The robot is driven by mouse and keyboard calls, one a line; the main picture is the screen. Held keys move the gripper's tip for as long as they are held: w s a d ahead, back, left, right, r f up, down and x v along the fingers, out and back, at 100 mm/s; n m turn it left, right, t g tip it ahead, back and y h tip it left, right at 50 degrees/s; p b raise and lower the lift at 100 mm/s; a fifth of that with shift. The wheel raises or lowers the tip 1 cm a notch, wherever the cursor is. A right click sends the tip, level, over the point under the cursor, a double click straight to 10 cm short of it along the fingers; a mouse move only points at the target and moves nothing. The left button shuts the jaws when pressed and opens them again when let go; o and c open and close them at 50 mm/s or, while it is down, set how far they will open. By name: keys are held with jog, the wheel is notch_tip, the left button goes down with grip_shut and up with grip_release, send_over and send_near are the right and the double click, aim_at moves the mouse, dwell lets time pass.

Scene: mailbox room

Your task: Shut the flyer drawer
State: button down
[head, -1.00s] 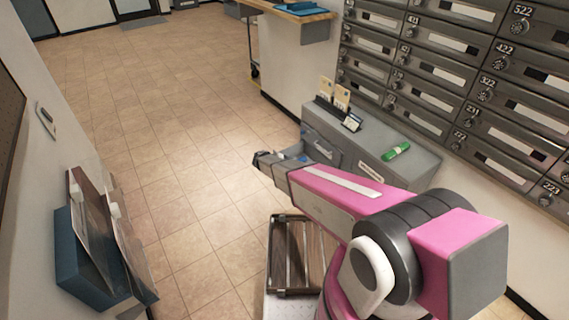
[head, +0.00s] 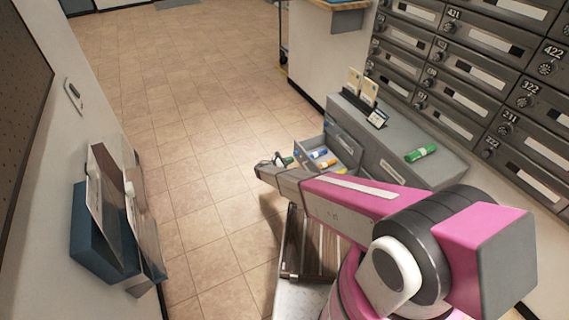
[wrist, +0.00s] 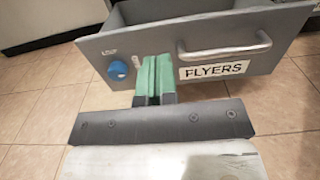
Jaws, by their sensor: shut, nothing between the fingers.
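The flyer drawer (head: 345,152) stands pulled out of the grey cabinet (head: 378,148) in the head view, with small coloured items inside. In the wrist view its grey front (wrist: 284,50) carries a FLYERS label (wrist: 214,70), a bar handle (wrist: 225,51) and a blue round knob (wrist: 118,70). My gripper (head: 279,161) is at the drawer's front, to the left of the drawer in the head view. Its green fingers (wrist: 155,76) are shut and empty, between the knob and the label. I cannot tell whether they touch the front.
A green marker (head: 421,153) and a card holder (head: 366,104) sit on the cabinet top. Mailboxes (head: 465,75) line the right wall. A blue rack with leaflets (head: 97,235) hangs on the left wall. The tiled floor (head: 185,120) between is clear.

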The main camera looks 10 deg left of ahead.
aim_at(306, 154)
jog(key=x, duration=0.7)
jog(key=shift+w+d, duration=0.2)
jog(key=shift+d, duration=0.1)
jog(key=x, duration=1.7)
jog(key=shift+w, duration=0.1)
